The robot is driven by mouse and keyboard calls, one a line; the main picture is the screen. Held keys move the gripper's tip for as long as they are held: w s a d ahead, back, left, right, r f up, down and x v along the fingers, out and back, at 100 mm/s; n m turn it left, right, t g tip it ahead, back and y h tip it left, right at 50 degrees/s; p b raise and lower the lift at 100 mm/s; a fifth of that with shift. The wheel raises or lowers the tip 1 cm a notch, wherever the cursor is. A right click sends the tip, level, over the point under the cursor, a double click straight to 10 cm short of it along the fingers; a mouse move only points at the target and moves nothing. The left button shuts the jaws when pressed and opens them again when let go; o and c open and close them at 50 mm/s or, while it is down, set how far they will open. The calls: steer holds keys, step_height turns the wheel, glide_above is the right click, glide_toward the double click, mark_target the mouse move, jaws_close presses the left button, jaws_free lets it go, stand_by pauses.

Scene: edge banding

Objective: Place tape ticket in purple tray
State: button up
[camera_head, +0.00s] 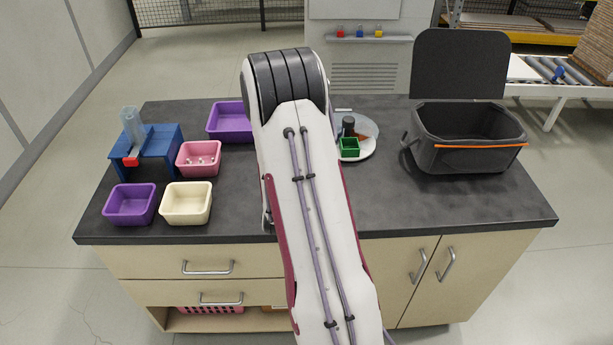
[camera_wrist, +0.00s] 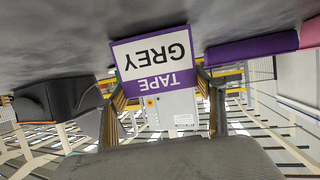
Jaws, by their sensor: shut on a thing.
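The tape ticket (camera_wrist: 155,62) is a white card with purple bands reading "GREY TAPE", upside down in the wrist view. My gripper (camera_wrist: 163,88) is shut on it, one finger at each side. In the head view my own arm hides the gripper and ticket. Two purple trays show there: one (camera_head: 130,206) at the front left of the table, and a larger one (camera_head: 228,124) farther back, partly behind my arm. A purple tray (camera_wrist: 250,49) also shows to the right of the ticket in the wrist view, apart from it; I cannot tell which one.
A pink tray (camera_head: 199,158) with small items, a cream tray (camera_head: 187,204) and a blue dispenser (camera_head: 150,150) stand at the left. A green box (camera_head: 349,148) sits on a white round stand right of my arm. A black bin (camera_head: 466,150) stands at the right. The front right tabletop is clear.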

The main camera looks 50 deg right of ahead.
steer(key=shift+r, duration=4.85)
steer(key=shift+a+f, duration=0.1)
steer(key=shift+w+a+f, duration=0.15)
steer(key=shift+f, duration=0.5)
steer(key=w+d+f, duration=0.1)
steer(key=w+d, duration=0.2)
steer(key=w, duration=0.6)
steer(key=w+d, duration=0.3)
steer(key=w, duration=0.6)
steer(key=w+r+n+t+y, duration=0.1)
steer(key=w+r, duration=0.4)
steer(key=w, duration=0.7)
steer(key=shift+d+r+n+t+y, duration=0.3)
steer(key=shift+d+r+n+t, duration=0.1)
steer(key=shift+n+t, duration=0.35)
steer(key=shift+f, duration=0.1)
